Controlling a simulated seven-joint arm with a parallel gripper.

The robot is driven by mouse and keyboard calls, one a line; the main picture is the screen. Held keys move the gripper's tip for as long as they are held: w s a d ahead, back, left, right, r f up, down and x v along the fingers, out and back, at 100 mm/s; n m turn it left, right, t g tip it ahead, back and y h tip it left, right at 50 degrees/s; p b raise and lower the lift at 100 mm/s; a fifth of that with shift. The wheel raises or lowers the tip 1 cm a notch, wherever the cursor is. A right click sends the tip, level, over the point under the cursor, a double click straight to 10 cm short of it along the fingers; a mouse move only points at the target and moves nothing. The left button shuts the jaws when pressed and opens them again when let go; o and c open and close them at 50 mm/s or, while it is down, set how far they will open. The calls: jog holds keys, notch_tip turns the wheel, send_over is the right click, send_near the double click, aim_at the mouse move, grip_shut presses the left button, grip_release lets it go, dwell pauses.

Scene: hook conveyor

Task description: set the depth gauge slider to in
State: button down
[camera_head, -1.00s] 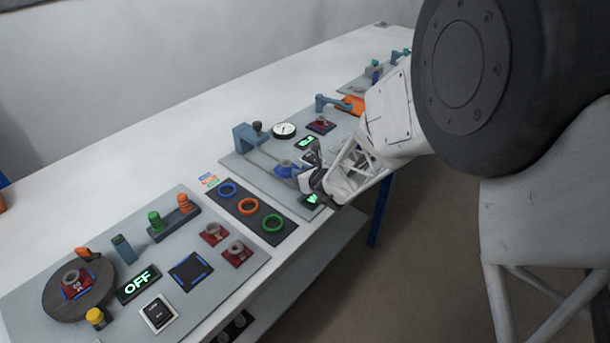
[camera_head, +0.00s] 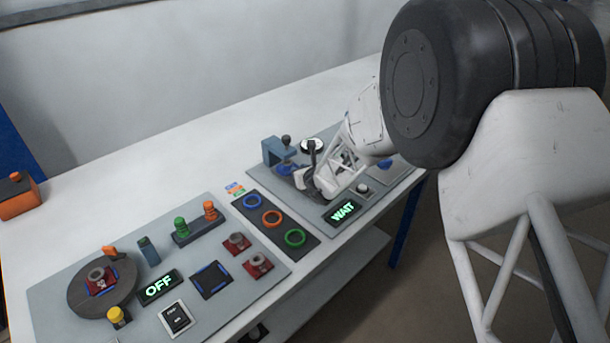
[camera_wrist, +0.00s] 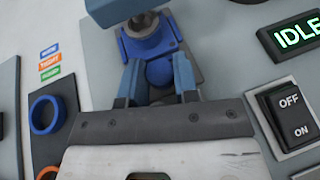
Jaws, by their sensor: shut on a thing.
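The depth gauge slider (camera_head: 286,168) is a blue carriage on the grey panel, close to a blue-grey bracket (camera_head: 271,150) at the panel's left end. In the wrist view the blue slider (camera_wrist: 150,47) sits partly under the bracket (camera_wrist: 112,8), and its round blue knob (camera_wrist: 160,73) lies between my fingers. My gripper (camera_head: 300,178) is at the slider, and in the wrist view my gripper (camera_wrist: 158,85) is shut on the knob. Some of the slider and its track is hidden by my gripper.
The wrist view shows an IDLE display (camera_wrist: 298,36) and an OFF/ON rocker switch (camera_wrist: 289,117) to the right. Coloured rings (camera_head: 272,218) lie on a dark strip to the left. A round dial (camera_head: 312,145) stands behind.

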jog(key=shift+w+a+r, duration=0.1)
jog(key=shift+r, duration=0.05)
jog(key=c, duration=0.9)
grip_release()
jog(key=shift+o, duration=0.2)
jog(key=shift+v, duration=3.9)
